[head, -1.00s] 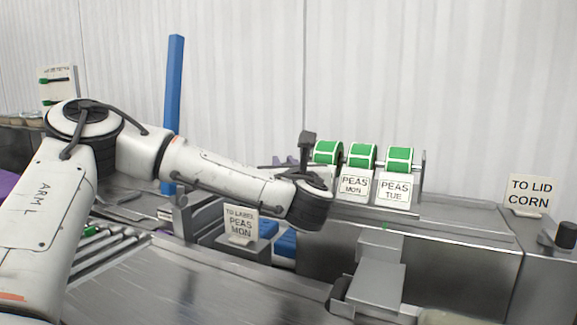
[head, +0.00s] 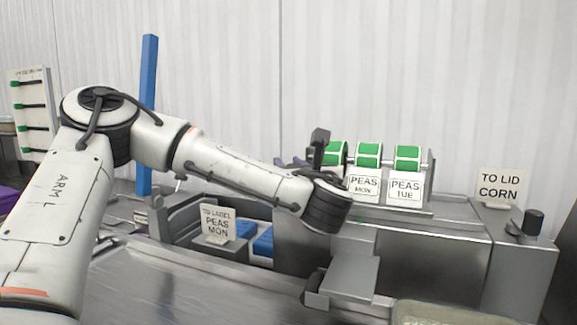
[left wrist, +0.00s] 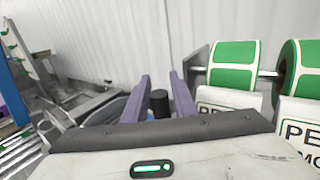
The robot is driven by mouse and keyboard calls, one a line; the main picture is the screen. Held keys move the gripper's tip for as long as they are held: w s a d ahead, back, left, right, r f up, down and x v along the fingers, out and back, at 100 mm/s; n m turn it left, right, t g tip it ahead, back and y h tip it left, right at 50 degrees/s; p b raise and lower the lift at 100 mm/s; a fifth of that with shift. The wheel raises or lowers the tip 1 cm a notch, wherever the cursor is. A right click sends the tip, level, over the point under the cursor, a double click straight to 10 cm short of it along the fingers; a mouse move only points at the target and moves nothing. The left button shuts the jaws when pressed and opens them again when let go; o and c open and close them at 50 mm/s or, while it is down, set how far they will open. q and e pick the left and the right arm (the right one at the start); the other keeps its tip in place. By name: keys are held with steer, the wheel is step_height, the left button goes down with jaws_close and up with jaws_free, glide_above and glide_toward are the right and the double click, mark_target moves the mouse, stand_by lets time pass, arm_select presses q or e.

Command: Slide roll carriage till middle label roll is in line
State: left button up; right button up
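Three green-and-white label rolls sit in a row on the roll carriage: a left roll (head: 337,152), the middle label roll (head: 368,155) and a right roll (head: 407,157). A PEAS MON card (head: 364,187) stands below the middle roll and a PEAS TUE card (head: 405,188) below the right one. My left gripper (head: 290,162) is at the left end of the row, mostly hidden behind its wrist. In the left wrist view its purple fingers (left wrist: 160,84) are apart, with a dark knob (left wrist: 160,103) showing between them; contact is unclear. The left roll (left wrist: 232,65) is just right of the fingers.
A TO LABEL PEAS MON sign (head: 217,223) stands lower left, a TO LID CORN sign (head: 500,186) at right near a black knob (head: 533,221). A blue post (head: 148,115) rises at left. A grey block (head: 350,276) sticks out in front of the machine.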

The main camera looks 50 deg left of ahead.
arm_select(q)
steer(key=b+v, duration=0.2)
steer(key=v, duration=0.8)
steer(key=shift+s+d, duration=0.1)
steer(key=shift+d, duration=0.05)
